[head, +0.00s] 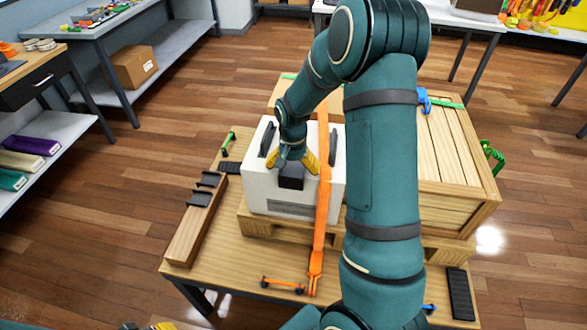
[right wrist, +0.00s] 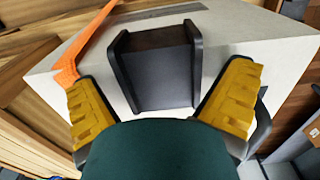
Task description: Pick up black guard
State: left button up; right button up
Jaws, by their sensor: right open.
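A black guard (head: 291,176) sits on the top front edge of the white box (head: 257,190), left of the orange strap. In the right wrist view the guard (right wrist: 158,68) is a dark block with raised side flanges. My right gripper (head: 296,160) is open above it, with its yellow fingers on either side. In the right wrist view the gripper (right wrist: 163,103) has one finger left and one right of the guard, with visible gaps. More black guards (head: 209,180) stand on a wooden rack at the left. Only a tip of my left gripper (head: 162,326) shows at the bottom edge.
The orange strap (head: 322,190) runs over the white box and down to the table (head: 232,258). It passes close to my right gripper. A wooden crate (head: 455,150) stands right of the box on the pallet. Dark handles (head: 268,139) rise from the box.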

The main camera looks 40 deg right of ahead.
aim_at(293, 170)
jog(key=c, duration=1.1)
notch_tip(293, 170, up, 10)
jog(key=shift+r+p, duration=0.1)
jog(key=shift+p, duration=0.75)
